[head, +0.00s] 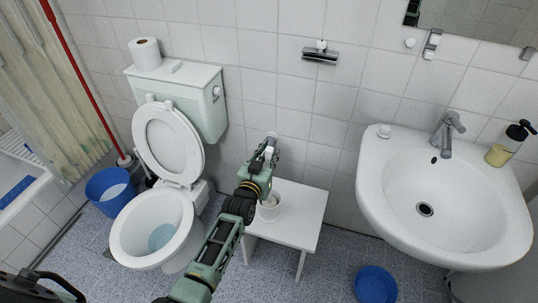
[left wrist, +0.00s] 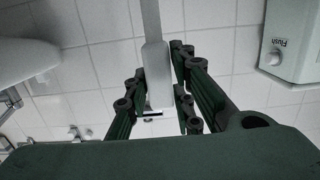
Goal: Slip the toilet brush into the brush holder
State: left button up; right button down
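My left gripper (head: 269,150) is above the small white table in the head view. It is shut on the upright pale handle of the toilet brush (head: 271,156). In the left wrist view the grey-white handle (left wrist: 155,70) lies between the two dark finger pairs, its thick end showing. The white, round brush holder (head: 271,209) stands on the table, below the gripper and partly behind my left wrist. The brush head is hidden, so I cannot tell how it sits relative to the holder opening.
The small white table (head: 302,215) stands between the toilet (head: 155,225) and the sink (head: 445,195). Blue buckets (head: 108,190) and (head: 375,286) stand on the floor. A red-handled plunger or mop (head: 85,85) leans by the curtain (head: 50,90). The right of the tabletop is clear.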

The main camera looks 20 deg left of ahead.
pick_arm(q)
jog(key=o, duration=0.3)
jog(key=shift+o, duration=0.2)
pick_arm(e)
jog(key=shift+d, duration=0.15)
pick_arm(q)
jog(key=shift+s, duration=0.1)
jog(key=s+r+p, duration=0.4)
jog(key=s+r, duration=0.1)
jog(key=s, duration=0.6)
jog(key=shift+s+a+r, duration=0.2)
jog(key=shift+s+r, duration=0.05)
jog(key=shift+s, duration=0.1)
pick_arm(e)
notch_tip(320, 180, up, 4)
jog(key=shift+r, duration=0.2)
pick_arm(q)
jog(key=shift+f, duration=0.15)
